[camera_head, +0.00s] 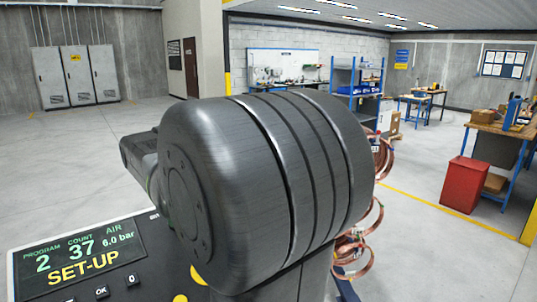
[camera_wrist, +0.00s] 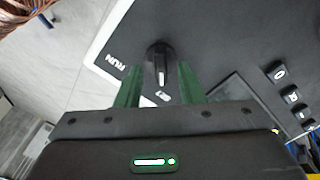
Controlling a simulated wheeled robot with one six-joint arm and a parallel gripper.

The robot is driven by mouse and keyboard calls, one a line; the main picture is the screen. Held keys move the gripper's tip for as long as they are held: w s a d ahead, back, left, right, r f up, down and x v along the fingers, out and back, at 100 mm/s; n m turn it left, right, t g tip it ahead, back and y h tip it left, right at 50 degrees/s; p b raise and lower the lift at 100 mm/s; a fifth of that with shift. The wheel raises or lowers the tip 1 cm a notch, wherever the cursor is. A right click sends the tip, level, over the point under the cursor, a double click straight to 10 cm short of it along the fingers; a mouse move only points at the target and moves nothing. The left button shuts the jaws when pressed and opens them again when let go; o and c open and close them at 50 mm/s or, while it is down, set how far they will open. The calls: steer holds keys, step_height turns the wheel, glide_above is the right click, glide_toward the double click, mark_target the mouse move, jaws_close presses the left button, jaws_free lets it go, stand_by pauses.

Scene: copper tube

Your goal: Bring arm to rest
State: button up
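My gripper (camera_wrist: 159,76) shows in the wrist view with two green fingers spread apart. A black selector knob (camera_wrist: 160,62) on the control panel lies between them in the picture, with a gap on each side. I cannot tell how far the fingertips are from the panel. The knob's white mark points roughly up and down in the picture, between "RUN" and another marking partly covered. In the head view, my dark arm link fills the middle and hides my gripper and the knob. The control panel's display (camera_head: 78,255) reads program 2, count 37, air 6.0 bar, SET-UP.
Copper tube coils (camera_head: 372,222) hang just right of my arm; copper also shows at the wrist view's upper left (camera_wrist: 20,12). A red bin (camera_head: 464,184) and a workbench (camera_head: 505,128) stand at the right. The floor at the left is clear.

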steer(key=v, duration=1.2)
steer(key=x, duration=1.3)
steer(key=shift+f, duration=0.35)
steer(key=m, duration=0.6)
steer(key=shift+r+m, duration=0.1)
steer(key=shift+m, duration=0.3)
steer(key=v, duration=1.3)
steer(key=shift+d+r+b, duration=0.15)
steer(key=shift+r+b, duration=0.25)
